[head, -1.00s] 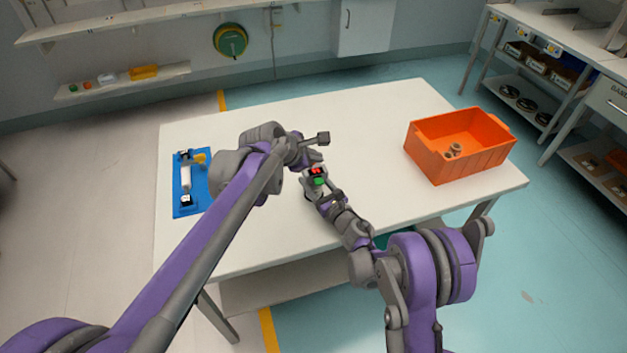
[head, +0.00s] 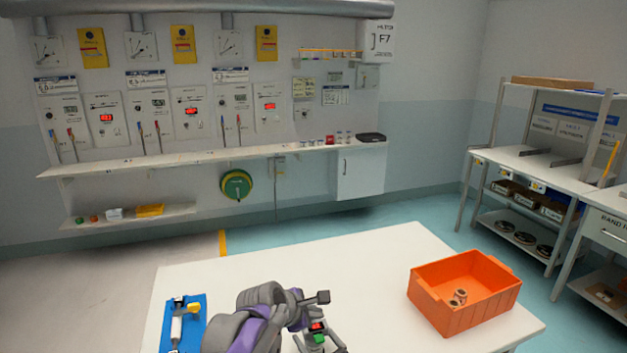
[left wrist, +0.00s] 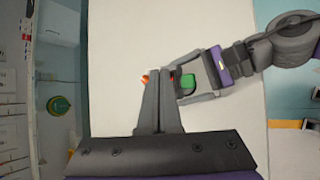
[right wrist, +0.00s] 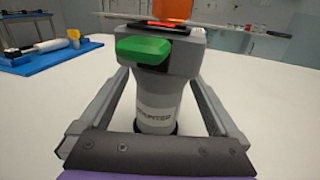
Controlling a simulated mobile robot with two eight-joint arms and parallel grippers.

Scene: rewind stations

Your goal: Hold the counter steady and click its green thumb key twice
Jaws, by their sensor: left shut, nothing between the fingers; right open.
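The counter (head: 318,328) stands on the white table, with a red display and a green thumb key (right wrist: 143,49) near its top. In the right wrist view its pale labelled body (right wrist: 157,108) is upright. My right gripper (right wrist: 160,85) is open, with one finger on each side of the counter; firm contact is not visible. My left gripper (head: 319,297) is shut and empty near the counter's top. In the left wrist view its fingertips (left wrist: 160,72) lie just left of the green key (left wrist: 188,82). The key's gap to them is unclear.
An orange crate (head: 440,317) with small round parts inside stands at the table's right. A blue tray (head: 194,336) with a white tool lies at the left. The white table (head: 370,262) is bare behind the counter. A wall panel and shelves stand beyond.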

